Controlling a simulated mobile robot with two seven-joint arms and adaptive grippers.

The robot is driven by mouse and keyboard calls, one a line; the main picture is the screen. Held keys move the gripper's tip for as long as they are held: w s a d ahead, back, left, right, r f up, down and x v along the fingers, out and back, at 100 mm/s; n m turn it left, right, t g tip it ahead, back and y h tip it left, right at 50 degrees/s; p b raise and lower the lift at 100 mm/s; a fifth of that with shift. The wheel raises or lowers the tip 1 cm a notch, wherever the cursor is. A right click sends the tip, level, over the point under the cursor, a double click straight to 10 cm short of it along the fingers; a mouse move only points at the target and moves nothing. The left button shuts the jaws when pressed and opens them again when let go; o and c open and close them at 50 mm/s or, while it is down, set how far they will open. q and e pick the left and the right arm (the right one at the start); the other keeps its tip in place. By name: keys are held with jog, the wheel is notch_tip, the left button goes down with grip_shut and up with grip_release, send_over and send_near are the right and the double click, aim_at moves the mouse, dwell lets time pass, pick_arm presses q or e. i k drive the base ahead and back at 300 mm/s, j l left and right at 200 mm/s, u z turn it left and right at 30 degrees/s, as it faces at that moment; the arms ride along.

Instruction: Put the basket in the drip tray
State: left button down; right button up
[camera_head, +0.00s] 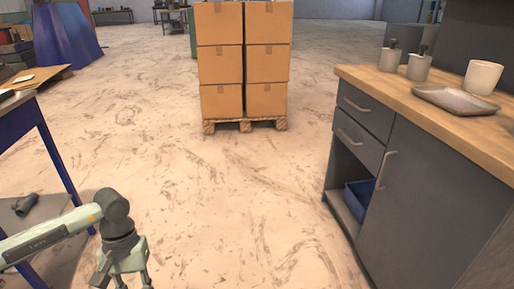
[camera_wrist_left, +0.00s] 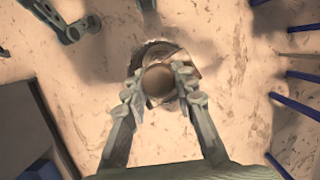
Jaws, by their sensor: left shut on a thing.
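My left gripper (camera_head: 122,279) hangs over the floor at the lower left of the head view, away from the counter. In the left wrist view the left gripper (camera_wrist_left: 158,76) is shut on a round, brownish, cup-like thing, which I take for the basket (camera_wrist_left: 158,82). The basket does not show in the head view. A shallow grey tray, which looks like the drip tray (camera_head: 455,100), lies on the wooden counter at the right and appears empty. My right gripper is not in view.
On the wooden counter (camera_head: 440,82) a white cup (camera_head: 482,77) and two small grey pots (camera_head: 418,67) stand behind the tray. A grey cabinet with a blue bin (camera_head: 359,198) is below. Stacked boxes (camera_head: 243,60) stand ahead. A blue-legged table (camera_head: 55,150) is at left. The floor between is clear.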

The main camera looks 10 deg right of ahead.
aim_at(451, 102)
jog(key=i+u, duration=0.1)
jog(key=i, duration=0.35)
jog(key=i+l+u, duration=0.15)
jog(key=i, duration=0.3)
jog(key=i+l+u, duration=0.1)
jog(key=i, duration=0.35)
jog(key=i+u, duration=0.15)
jog(key=u, duration=0.35)
jog(key=i+l+u, duration=0.1)
jog(key=u, duration=0.4)
jog(key=i+l+u, duration=0.15)
jog(key=u, duration=0.35)
jog(key=i+l+u, duration=0.1)
jog(key=u, duration=0.65)
jog(key=l+u, duration=0.15)
jog(key=u, duration=0.6)
jog(key=l+u, duration=0.2)
jog(key=u, duration=0.55)
jog(key=l+u, duration=0.2)
jog(key=u, duration=0.55)
jog(key=l+u, duration=0.1)
jog(key=u, duration=0.65)
jog(key=k+u, duration=0.15)
jog(key=u, duration=0.6)
jog(key=k+u, duration=0.15)
jog(key=u, duration=0.65)
jog(key=k+u, duration=0.1)
jog(key=u, duration=0.65)
